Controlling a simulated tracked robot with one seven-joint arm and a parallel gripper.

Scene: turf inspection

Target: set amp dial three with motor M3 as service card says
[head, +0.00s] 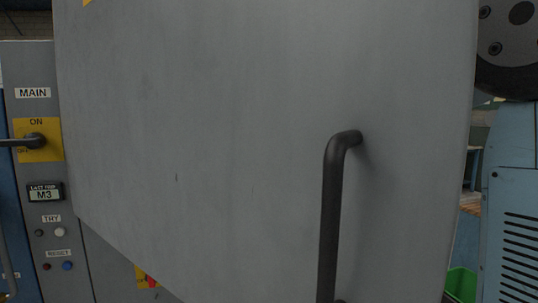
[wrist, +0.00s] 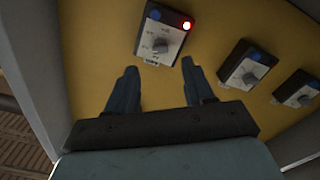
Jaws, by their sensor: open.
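In the wrist view several dial boxes stand in a row on a yellow panel (wrist: 90,60). The nearest dial box (wrist: 162,36) has a grey dial face with a pointer knob, a blue cap and a lit red lamp (wrist: 187,25). A second dial box (wrist: 246,66) and a third dial box (wrist: 297,89) sit to its right, with no lit lamp visible. Their labels are too small to read, so I cannot tell which is dial three. My gripper (wrist: 159,66) is open and empty, its fingertips just below the lit box. No service card is readable.
In the head view a large grey door (head: 220,130) with a black handle (head: 331,210) hides my gripper and the dials. Left of it, a panel carries a MAIN lever (head: 32,141) at ON, a LAST TRIP display (head: 45,193) reading M3, and TRY and RESET controls (head: 59,266).

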